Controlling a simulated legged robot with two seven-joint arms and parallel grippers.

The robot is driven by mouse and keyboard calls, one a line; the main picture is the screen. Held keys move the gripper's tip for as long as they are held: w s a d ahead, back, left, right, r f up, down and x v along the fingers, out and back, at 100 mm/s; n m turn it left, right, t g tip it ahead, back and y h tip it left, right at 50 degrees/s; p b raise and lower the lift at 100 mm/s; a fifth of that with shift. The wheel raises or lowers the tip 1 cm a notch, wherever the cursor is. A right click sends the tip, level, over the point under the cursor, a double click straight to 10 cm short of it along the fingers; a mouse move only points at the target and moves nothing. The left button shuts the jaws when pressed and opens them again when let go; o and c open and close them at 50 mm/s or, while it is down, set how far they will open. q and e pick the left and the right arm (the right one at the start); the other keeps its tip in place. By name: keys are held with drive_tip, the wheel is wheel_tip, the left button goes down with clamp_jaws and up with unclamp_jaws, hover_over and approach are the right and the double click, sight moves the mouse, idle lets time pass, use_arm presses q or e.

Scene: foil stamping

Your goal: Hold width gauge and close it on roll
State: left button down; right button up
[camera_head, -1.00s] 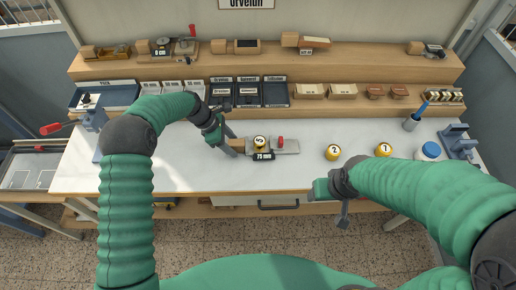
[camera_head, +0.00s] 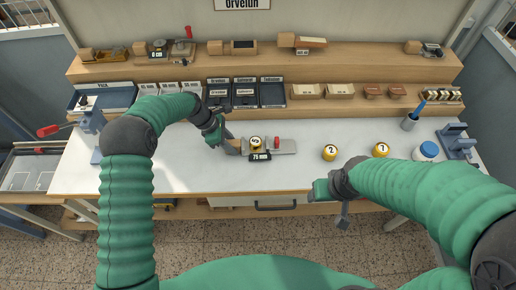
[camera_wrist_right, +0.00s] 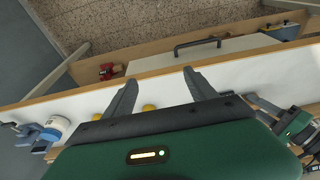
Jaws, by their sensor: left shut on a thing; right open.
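The width gauge (camera_head: 287,147) lies on the white worktop in the head view, a flat grey metal tool with a red knob, a wooden grip at its left end and a "75 mm" label in front. A gold roll (camera_head: 256,142) with a numbered white top sits at the gauge's left-centre part; whether the jaw touches it is too small to tell. My left gripper (camera_head: 233,148) is shut on the gauge's wooden grip. My right gripper (camera_head: 343,214) is open and empty in front of the bench edge; its spread fingers show in the right wrist view (camera_wrist_right: 160,90).
Two more gold rolls, marked 2 (camera_head: 330,153) and 1 (camera_head: 381,150), stand to the right. Beyond them are a white jar (camera_head: 427,151), a blue-grey fixture (camera_head: 455,141) and a pen cup (camera_head: 409,124). Trays and shelves line the back. The front right worktop is clear.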

sight(287, 148)
drive_tip(key=shift+d, duration=0.25)
drive_tip(key=shift+a, duration=0.15)
drive_tip(key=shift+c, duration=0.5)
drive_tip(key=shift+w, duration=0.2)
drive_tip(key=shift+c, duration=1.3)
drive_tip(key=w+f, duration=0.1)
drive_tip(key=w, duration=0.2)
drive_tip(key=w+f+n+y, duration=0.1)
drive_tip(key=w, duration=0.2)
drive_tip(key=w+a+f+y, duration=0.1)
drive_tip(key=w+f, duration=0.1)
drive_tip(key=w, duration=0.2)
drive_tip(key=shift+n+g, duration=0.3)
drive_tip(key=c, duration=0.9)
drive_tip(key=w+y, duration=0.1)
drive_tip(key=w, duration=0.3)
drive_tip(key=w+t+y, duration=0.1)
drive_tip(key=w, duration=0.2)
drive_tip(key=shift+d+r+y, duration=0.3)
drive_tip(key=shift+d+r, duration=0.05)
drive_tip(key=shift+r, duration=0.05)
clamp_jaws()
drive_tip(key=w+d+r+t+y, duration=0.1)
drive_tip(key=w+d+r, duration=0.1)
drive_tip(key=w, duration=0.2)
drive_tip(key=x, duration=0.9)
drive_tip(key=shift+w+a+f, duration=0.15)
drive_tip(key=shift+a, duration=0.4)
drive_tip(key=shift+a+t, duration=0.3)
drive_tip(key=shift+a, duration=1.6)
